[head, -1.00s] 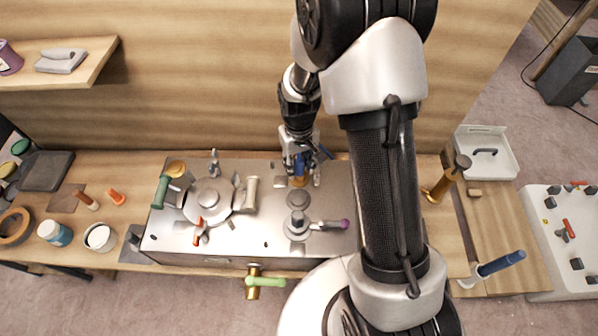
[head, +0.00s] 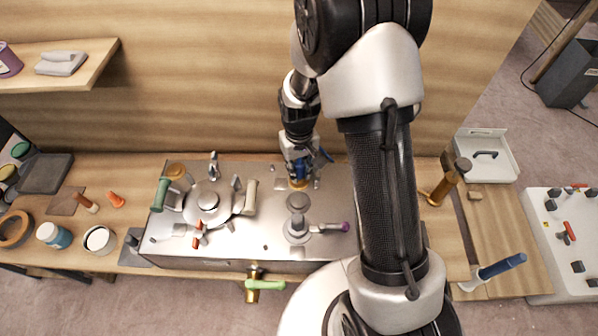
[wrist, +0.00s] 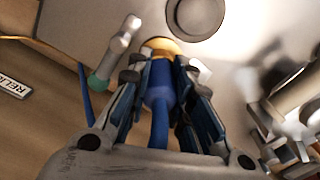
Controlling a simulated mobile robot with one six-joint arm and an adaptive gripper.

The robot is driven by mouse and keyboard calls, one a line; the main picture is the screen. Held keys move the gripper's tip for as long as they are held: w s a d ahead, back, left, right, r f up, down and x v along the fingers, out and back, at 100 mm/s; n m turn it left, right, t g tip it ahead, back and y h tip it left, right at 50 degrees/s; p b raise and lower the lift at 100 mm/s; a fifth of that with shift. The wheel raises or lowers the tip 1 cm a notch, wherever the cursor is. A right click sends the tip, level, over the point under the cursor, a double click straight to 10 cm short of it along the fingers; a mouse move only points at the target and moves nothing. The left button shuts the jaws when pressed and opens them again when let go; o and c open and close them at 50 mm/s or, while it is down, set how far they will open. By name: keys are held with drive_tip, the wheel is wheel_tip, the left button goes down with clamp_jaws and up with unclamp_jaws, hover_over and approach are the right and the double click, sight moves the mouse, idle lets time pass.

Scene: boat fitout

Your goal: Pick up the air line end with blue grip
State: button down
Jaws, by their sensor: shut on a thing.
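The air line end with blue grip (wrist: 159,95) stands between my gripper's fingers in the wrist view, with a brass-coloured collar (wrist: 161,47) at its far end. My gripper (wrist: 160,75) is shut on the blue grip, with a finger against each side. In the head view my gripper (head: 299,172) is at the back of the metal panel (head: 260,235), right of its middle. A little of the blue grip and the brass collar (head: 299,184) show below the fingers there. Whether the collar touches the panel is hard to tell.
A wooden wall (head: 220,110) rises right behind. A green-handled brass valve (head: 264,285) sticks out in front.

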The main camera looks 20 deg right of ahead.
drive_tip(key=shift+r, duration=0.1)
wheel_tip(320, 180, up, 20)
drive_tip(key=p, duration=0.4)
drive_tip(key=shift+p, duration=0.4)
